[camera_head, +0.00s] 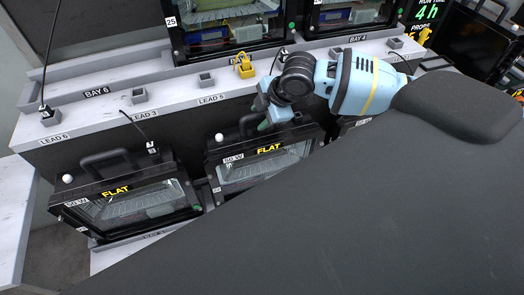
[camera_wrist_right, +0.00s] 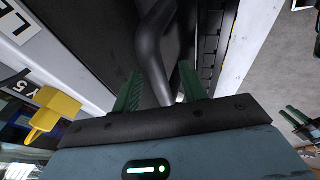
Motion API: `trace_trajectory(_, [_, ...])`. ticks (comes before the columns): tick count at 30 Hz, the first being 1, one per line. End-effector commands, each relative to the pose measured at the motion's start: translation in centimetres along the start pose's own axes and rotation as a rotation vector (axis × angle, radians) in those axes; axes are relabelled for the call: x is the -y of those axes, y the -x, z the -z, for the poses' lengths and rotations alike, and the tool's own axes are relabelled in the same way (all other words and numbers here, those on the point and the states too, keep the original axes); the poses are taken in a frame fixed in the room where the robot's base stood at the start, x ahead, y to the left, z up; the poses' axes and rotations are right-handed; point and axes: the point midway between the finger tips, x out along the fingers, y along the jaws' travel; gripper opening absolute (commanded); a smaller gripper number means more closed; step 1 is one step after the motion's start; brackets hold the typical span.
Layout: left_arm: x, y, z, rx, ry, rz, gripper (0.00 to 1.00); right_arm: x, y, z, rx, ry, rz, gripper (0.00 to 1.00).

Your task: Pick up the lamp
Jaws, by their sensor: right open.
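Two black floodlight lamps marked FLAT stand in the lower row in the head view: a left lamp (camera_head: 130,195) and a middle lamp (camera_head: 262,165), each with a top handle. Part of another shows behind my arm. My right gripper (camera_head: 272,122) is over the middle lamp's top, by its handle (camera_head: 247,124). In the right wrist view, the dark handle (camera_wrist_right: 152,50) lies between the open green fingers of my right gripper (camera_wrist_right: 160,88); contact cannot be judged. What looks like my left gripper (camera_wrist_right: 298,118) shows small at the right edge; its opening is unclear.
A pale shelf (camera_head: 110,110) labelled LEAD and BAY runs above the lower lamps. A yellow plug (camera_head: 244,65) sits on it, also in the right wrist view (camera_wrist_right: 52,112). Lit lamps (camera_head: 228,28) stand above. Thin cables hang near the shelf. A white surface (camera_head: 14,205) is at left.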

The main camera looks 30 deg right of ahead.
Motion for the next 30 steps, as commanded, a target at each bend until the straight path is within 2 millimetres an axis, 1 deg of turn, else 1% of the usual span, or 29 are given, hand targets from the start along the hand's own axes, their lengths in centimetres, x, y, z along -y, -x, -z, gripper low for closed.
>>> trace_trajectory(24, [0.17, 0.04, 0.32, -0.006, -0.007, 0.0, 0.36, 0.19, -0.4, -0.11, 0.0, 0.001, -0.001, 0.43])
trace_trajectory(26, [0.19, 0.04, 0.3, -0.006, -0.008, 0.0, 0.36, 0.19, -0.4, -0.11, 0.0, 0.0, 0.0, 0.36])
trace_trajectory(30, [0.2, 0.04, 0.29, -0.005, -0.008, 0.0, 0.36, 0.19, -0.4, -0.11, 0.0, 0.0, 0.0, 0.18])
